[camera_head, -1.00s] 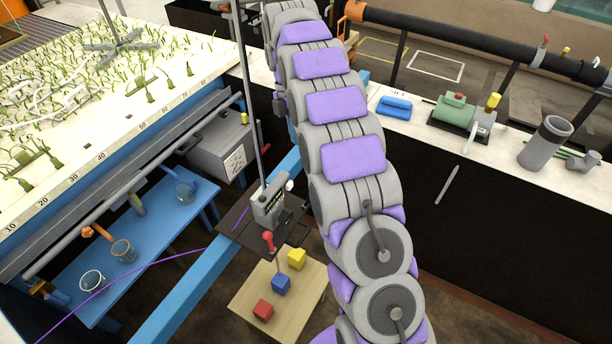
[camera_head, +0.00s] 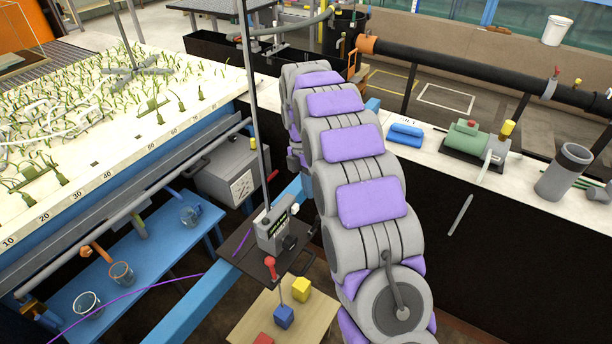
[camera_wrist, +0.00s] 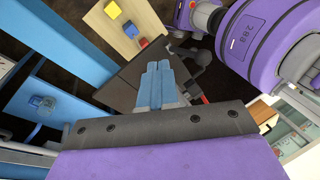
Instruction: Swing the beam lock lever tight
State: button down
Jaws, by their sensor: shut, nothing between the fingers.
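A grey instrument (camera_head: 274,235) with a tall thin post stands on a dark plate (camera_head: 236,244) at the blue beam (camera_head: 185,309). A short red-knobbed lever (camera_head: 270,265) rises at the plate's near edge; I cannot tell for sure that it is the beam lock lever. A dark handle shows at the plate's right side, partly behind my arm. In the wrist view my gripper (camera_wrist: 159,68) has its light blue fingers together, empty, in front of the dark plate (camera_wrist: 125,82). Contact cannot be told. My gripper is not clearly visible in the head view.
A grey box (camera_head: 232,172) sits behind the beam. A blue bench (camera_head: 150,240) with glass vessels is at left. A white counter with tools runs along the right.

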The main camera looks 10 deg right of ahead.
aim_at(315, 224)
jog(key=s, duration=0.1)
jog(key=s+f, duration=0.1)
jog(key=s, duration=0.2)
jog(key=shift+d+f+b, duration=0.2)
jog(key=shift+f+b, duration=0.05)
jog(key=shift+b, duration=0.15)
jog(key=shift+d, duration=0.1)
